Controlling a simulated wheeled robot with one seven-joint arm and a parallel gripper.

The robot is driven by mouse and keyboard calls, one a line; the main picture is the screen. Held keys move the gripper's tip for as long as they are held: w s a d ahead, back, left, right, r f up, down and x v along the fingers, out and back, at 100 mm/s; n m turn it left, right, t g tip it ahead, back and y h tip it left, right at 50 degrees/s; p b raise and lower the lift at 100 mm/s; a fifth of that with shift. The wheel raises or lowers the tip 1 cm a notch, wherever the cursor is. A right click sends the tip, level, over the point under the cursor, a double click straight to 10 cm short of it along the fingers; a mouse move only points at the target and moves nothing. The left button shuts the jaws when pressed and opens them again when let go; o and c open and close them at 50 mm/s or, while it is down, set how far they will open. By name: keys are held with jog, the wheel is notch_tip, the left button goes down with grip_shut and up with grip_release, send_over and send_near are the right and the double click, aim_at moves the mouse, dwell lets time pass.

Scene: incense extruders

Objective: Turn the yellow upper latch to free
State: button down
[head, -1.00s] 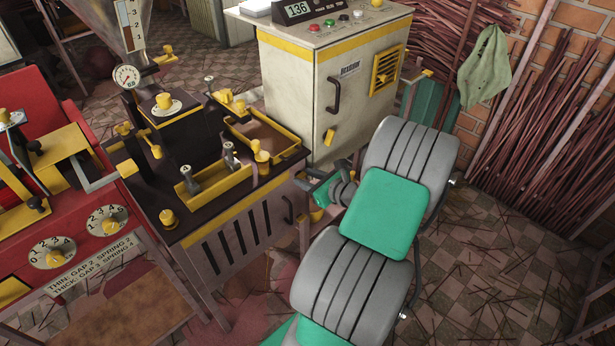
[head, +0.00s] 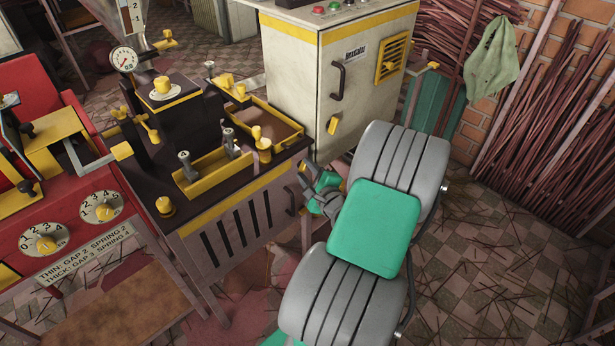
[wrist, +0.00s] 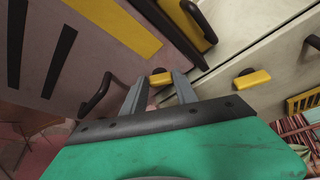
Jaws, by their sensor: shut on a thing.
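In the wrist view, a small yellow latch (wrist: 161,79) sits between the fingertips of my gripper (wrist: 160,88), beside the slotted front panel of the dark machine (wrist: 60,75). The fingers are shut on it from both sides. Only its end shows, so I cannot tell its turn angle.
A second yellow latch (wrist: 251,79) is on the beige cabinet (head: 355,75). Dark handles stand out on the machine (wrist: 95,95) and the cabinet (head: 338,80). A red machine (head: 90,190) stands at left. Incense bundles (head: 560,140) lean at right.

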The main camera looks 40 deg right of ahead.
jog(key=shift+a+f+n+t+h+b, duration=0.1)
jog(key=shift+f+n+t+h+b, duration=0.25)
jog(key=shift+n+b, duration=0.75)
jog(key=shift+r, duration=0.2)
jog(key=c, duration=1)
grip_release()
jog(key=shift+o, duration=0.2)
jog(key=shift+s, duration=0.1)
jog(key=v, duration=0.7)
jog(key=shift+s+a, duration=0.2)
jog(key=shift+s, duration=0.1)
